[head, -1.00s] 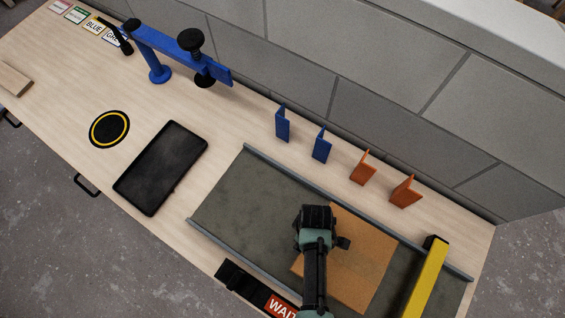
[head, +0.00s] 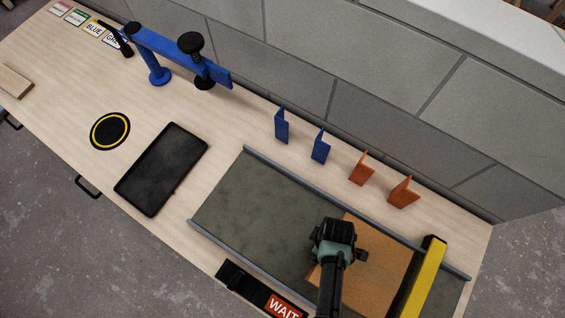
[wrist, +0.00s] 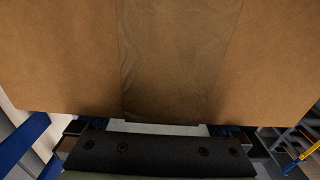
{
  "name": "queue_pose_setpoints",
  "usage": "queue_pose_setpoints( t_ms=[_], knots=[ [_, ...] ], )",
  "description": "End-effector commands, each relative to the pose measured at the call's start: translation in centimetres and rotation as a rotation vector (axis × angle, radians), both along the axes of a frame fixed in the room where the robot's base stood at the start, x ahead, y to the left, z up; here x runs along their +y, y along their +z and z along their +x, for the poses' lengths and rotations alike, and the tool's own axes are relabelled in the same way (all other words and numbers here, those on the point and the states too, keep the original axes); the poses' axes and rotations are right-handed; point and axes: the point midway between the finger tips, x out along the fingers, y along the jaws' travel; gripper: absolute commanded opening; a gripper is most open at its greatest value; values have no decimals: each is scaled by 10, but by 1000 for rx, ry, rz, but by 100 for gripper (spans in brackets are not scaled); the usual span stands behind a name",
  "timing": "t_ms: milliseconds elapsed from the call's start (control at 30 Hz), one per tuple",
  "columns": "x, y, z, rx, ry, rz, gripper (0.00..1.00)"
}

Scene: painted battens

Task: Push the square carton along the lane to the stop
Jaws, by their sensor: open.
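The square carton (head: 382,262), brown cardboard with a tape strip, sits in the grey lane (head: 250,205) near its right end. The yellow stop bar (head: 427,272) crosses the lane just right of it. The carton's right edge is at or very near the bar; I cannot tell whether they touch. My gripper (head: 335,238) is at the carton's left side and hides part of that edge. In the wrist view the carton (wrist: 180,55) fills the upper frame, close in front of my open gripper (wrist: 160,130). Nothing shows held between the fingers.
Low grey rails (head: 350,213) line the lane. Blue markers (head: 281,127) and orange markers (head: 362,168) stand behind it. A red WAIT sign (head: 285,308) lies in front. A black tray (head: 162,168) and a blue clamp-like fixture (head: 175,55) are left. The lane's left part is clear.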

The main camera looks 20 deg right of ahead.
Motion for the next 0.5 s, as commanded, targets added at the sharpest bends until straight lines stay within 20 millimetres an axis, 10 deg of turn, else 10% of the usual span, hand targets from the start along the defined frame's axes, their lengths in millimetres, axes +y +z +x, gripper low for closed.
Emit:
queue_pose_setpoints(
  t_ms=[500],
  knots=[
    [-16,0,-23,2,-3,0,100]
  ],
)
